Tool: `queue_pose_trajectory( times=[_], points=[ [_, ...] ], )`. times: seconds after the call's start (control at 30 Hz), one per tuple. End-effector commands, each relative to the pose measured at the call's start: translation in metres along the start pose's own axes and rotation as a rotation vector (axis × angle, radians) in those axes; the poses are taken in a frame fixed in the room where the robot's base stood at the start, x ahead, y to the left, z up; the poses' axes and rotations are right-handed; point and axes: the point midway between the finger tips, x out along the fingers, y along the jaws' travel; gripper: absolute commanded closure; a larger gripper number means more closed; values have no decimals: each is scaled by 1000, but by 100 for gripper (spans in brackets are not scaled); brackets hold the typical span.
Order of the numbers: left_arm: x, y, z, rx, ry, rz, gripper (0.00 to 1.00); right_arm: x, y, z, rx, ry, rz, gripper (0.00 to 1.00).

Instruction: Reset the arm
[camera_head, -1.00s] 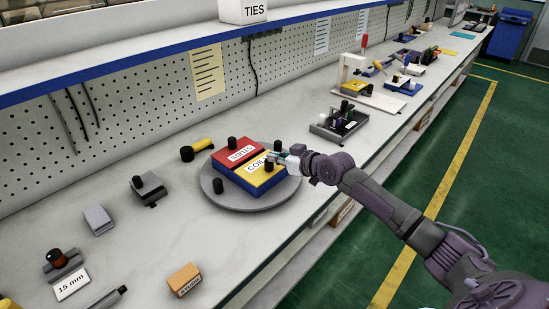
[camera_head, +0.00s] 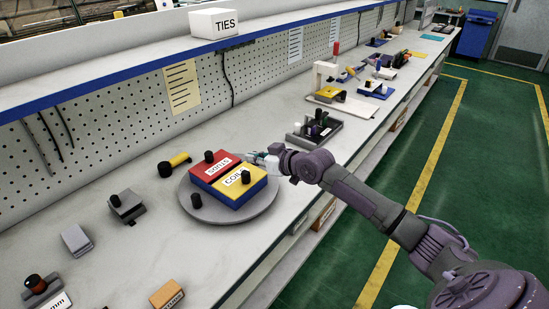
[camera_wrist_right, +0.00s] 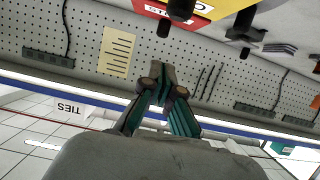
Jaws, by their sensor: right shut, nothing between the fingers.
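My right gripper (camera_head: 256,157) reaches in from the right and hangs by the far right side of the red and yellow boxes. In the right wrist view the gripper (camera_wrist_right: 163,75) shows its fingertips together with nothing between them. The red box (camera_head: 213,166) and the yellow box (camera_head: 240,185), both labelled with black knobs, sit side by side on a round grey turntable (camera_head: 205,215). In the wrist view the yellow box (camera_wrist_right: 205,8) shows at the top edge, apart from the fingers. Any contact between gripper and boxes is not clear in the head view. My left gripper is not in view.
The bench holds a yellow-handled tool (camera_head: 176,164), a grey block with a knob (camera_head: 127,207), an orange-brown block (camera_head: 167,295) and a dark tray (camera_head: 315,133). A white TIES box (camera_head: 214,24) stands on the shelf above the pegboard. Green floor lies open at right.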

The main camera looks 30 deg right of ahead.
Motion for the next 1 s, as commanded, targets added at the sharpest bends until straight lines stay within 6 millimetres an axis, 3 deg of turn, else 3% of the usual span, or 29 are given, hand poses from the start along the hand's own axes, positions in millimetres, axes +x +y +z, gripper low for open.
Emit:
queue_pose_trajectory(
  times=[0.1,0.3,0.5,0.73,0.87,1.0],
  points=[
    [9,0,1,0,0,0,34,-28,-1,9,-5,-5,-2,100],
    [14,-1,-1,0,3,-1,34,-60,0,11,0,-3,-1,100],
    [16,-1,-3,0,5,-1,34,-72,0,10,2,-1,-2,100],
    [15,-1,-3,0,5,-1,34,-73,-5,15,2,-10,-7,100],
    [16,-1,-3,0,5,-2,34,-69,-35,50,-5,-82,-37,100],
    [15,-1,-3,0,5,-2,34,-77,-100,123,-24,-243,-82,100]
  ],
)
